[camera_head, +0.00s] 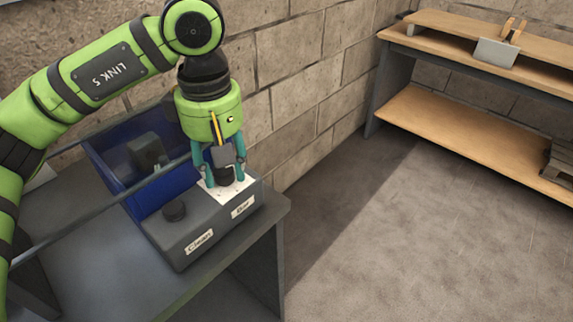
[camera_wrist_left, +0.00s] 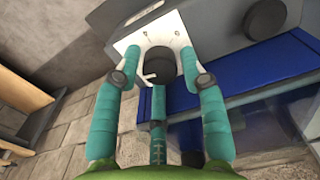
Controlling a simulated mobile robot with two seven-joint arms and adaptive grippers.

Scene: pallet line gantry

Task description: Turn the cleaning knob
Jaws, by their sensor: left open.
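A grey control box (camera_head: 170,233) on the table carries two dark round knobs. The knob nearer the left, the cleaning knob (camera_head: 174,211), stands behind the label "Clean" (camera_head: 199,241); it also shows in the left wrist view (camera_wrist_left: 265,19). The other knob (camera_head: 224,175) sits on a white plate (camera_head: 237,188) behind a second label that is hard to read. My left gripper (camera_head: 224,179) is open, pointing down, with its teal fingers around this second knob. In the left wrist view this knob (camera_wrist_left: 160,63) lies between the fingers; I cannot tell whether they touch it. My right gripper is not in view.
A blue bin (camera_head: 112,180) stands behind the box, and a thin grey bar crosses in front of it. The table (camera_head: 222,268) ends just right of the box. A brick wall (camera_head: 290,75) is behind. A wooden workbench (camera_head: 440,115) stands right, with open floor between.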

